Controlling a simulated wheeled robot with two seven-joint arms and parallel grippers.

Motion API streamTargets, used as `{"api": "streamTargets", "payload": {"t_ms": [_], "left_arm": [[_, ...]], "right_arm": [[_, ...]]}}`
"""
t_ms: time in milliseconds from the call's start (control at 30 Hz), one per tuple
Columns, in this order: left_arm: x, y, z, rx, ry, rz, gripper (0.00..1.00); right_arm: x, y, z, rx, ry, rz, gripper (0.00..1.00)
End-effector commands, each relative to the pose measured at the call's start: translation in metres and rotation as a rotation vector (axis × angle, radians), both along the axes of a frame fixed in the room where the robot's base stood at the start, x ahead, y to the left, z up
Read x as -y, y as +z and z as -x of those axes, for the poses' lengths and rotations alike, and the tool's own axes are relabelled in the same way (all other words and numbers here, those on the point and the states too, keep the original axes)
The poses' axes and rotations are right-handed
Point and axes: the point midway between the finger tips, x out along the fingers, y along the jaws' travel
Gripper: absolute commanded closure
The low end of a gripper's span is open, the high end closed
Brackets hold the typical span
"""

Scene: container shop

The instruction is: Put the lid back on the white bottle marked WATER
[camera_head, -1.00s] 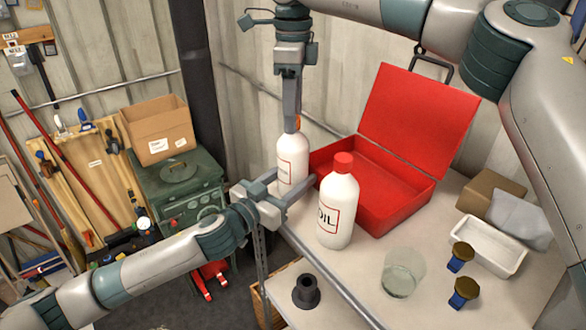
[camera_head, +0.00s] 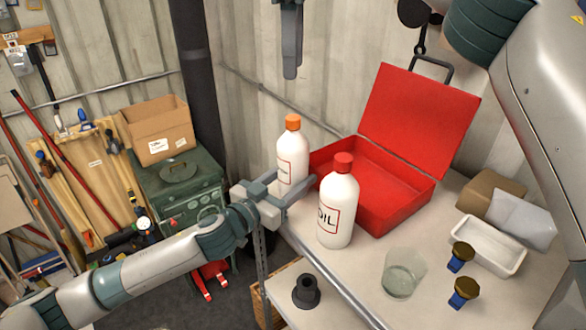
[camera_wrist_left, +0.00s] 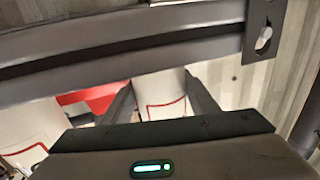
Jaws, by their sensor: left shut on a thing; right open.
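A white bottle (camera_head: 292,152) with an orange lid (camera_head: 292,122) on its top stands upright at the back left of the table. Its label is mostly hidden, so I cannot read it. My left gripper (camera_head: 291,194) is shut on the lower body of this bottle, which also shows between the fingers in the left wrist view (camera_wrist_left: 166,98). My right gripper (camera_head: 290,77) is open and empty, pointing down above the bottle and clear of the lid. A second white bottle (camera_head: 337,230) marked OIL, with a red lid (camera_head: 343,163), stands to the right.
An open red toolbox (camera_head: 400,216) stands behind the OIL bottle. A clear glass (camera_head: 402,278), two dark-topped blue pieces (camera_head: 461,256) (camera_head: 464,291) and a white tray (camera_head: 489,246) are at the right. A black flanged piece (camera_head: 306,291) sits at the front left.

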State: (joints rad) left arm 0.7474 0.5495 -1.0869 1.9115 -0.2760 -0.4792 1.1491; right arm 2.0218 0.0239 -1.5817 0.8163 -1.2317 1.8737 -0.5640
Motion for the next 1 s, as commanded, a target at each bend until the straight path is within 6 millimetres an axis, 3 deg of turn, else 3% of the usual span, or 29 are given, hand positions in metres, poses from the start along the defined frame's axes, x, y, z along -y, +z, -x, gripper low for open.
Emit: {"api": "streamTargets", "payload": {"t_ms": [400, 433, 500, 1000], "left_arm": [[-0.0001, -0.0002, 0.0001, 0.0, 0.0, 0.0, 1.0], [-0.0001, -0.0002, 0.0001, 0.0, 0.0, 0.0, 0.39], [0.0, -0.0002, 0.0, 0.0, 0.0, 0.0, 0.25], [-0.0034, -0.0014, 0.0036, -0.001, 0.0, 0.001, 0.25]], "right_arm": [[-0.0001, 0.0063, 0.0003, -0.001, 0.001, 0.0, 0.55], [-0.0001, 0.0063, 0.0003, -0.001, 0.001, 0.0, 0.55], [-0.0001, 0.0063, 0.0003, -0.001, 0.001, 0.0, 0.55], [0.0, 0.0031, 0.0002, -0.001, 0.001, 0.0, 0.55]]}}
